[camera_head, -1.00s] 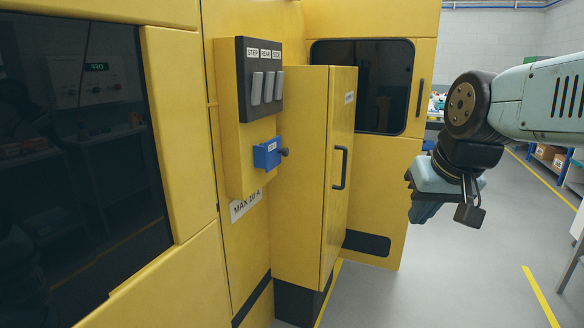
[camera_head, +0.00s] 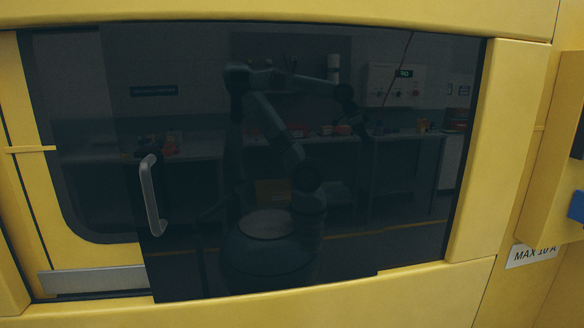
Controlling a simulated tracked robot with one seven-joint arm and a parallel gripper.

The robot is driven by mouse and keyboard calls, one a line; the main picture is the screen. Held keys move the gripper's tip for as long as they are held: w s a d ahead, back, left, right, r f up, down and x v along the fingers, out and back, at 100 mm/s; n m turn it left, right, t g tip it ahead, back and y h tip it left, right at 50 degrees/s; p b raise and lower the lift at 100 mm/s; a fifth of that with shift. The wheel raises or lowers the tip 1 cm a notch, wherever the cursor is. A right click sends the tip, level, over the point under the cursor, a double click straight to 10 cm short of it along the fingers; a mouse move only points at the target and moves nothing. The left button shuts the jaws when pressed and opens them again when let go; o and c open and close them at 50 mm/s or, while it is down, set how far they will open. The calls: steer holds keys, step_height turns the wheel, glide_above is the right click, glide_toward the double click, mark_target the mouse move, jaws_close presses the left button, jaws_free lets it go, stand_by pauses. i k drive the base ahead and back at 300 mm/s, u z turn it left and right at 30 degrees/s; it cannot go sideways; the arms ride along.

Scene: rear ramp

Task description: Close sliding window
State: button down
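The sliding window (camera_head: 400,215) is a dark glass pane in the yellow machine wall, filling the middle and right of the opening. Its grey bar handle (camera_head: 152,196) stands upright near the pane's left edge. Left of the pane, a strip of opening shows a yellow inner frame with a rounded dark panel (camera_head: 85,190) and a grey sill (camera_head: 95,279). The glass shows a dim reflection of a robot arm and a room. My gripper is not directly in view.
A yellow frame post (camera_head: 488,150) borders the window on the right. Beyond it, a yellow box (camera_head: 555,150) juts out at the right edge, with a blue part (camera_head: 577,207) and a "MAX 10 A" label (camera_head: 530,255) below. No floor is visible.

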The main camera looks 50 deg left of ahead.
mark_target(256, 158)
steer(key=z, duration=0.5)
steer(key=i, duration=0.1)
steer(key=u, duration=2.8)
steer(key=k, duration=0.95)
steer(key=u, duration=0.15)
steer(key=i, duration=0.95)
steer(key=z, duration=0.1)
